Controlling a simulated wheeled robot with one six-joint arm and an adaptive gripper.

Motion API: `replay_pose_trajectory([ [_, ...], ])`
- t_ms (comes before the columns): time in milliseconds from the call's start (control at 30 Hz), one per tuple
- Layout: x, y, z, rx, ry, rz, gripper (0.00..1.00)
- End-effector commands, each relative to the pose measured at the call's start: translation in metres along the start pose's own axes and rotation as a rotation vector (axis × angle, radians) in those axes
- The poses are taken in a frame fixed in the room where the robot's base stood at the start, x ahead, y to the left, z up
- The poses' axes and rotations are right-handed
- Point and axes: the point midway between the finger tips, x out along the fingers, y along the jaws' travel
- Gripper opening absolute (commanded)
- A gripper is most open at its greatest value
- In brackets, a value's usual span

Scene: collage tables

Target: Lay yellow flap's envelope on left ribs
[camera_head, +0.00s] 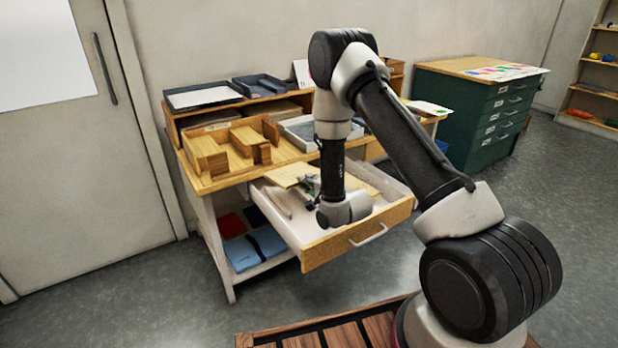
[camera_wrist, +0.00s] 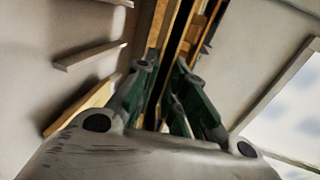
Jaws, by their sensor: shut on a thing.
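My gripper (camera_head: 312,188) reaches down into the open drawer (camera_head: 330,249). In the wrist view my gripper (camera_wrist: 170,95) has its fingers close together on a thin, edge-on flat thing (camera_wrist: 168,62), dark with tan edges. A pale yellow-tan flat piece (camera_head: 288,174) shows beside my gripper at the drawer's back, partly hidden by my arm. I cannot tell whether it is the yellow flap's envelope. A pale raised rib (camera_head: 279,203) stands on the drawer's left floor; a similar rib (camera_wrist: 92,54) shows in the wrist view. Other ribs are hidden or unclear.
A lower shelf holds blue (camera_head: 257,249) and red (camera_head: 231,224) flat items. A green cabinet (camera_head: 480,107) stands at the right. The drawer walls enclose my gripper.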

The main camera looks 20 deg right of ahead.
Motion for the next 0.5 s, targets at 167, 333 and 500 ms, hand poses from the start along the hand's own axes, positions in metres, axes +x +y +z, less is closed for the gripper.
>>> replay_pose_trajectory([
  [167,0.01,0.022,0.0,0.0,0.0,0.0,0.0],
  [333,0.019,0.043,0.0,0.0,0.0,0.001,0.0],
  [500,0.031,0.06,0.0,0.0,0.0,-0.002,0.0],
])
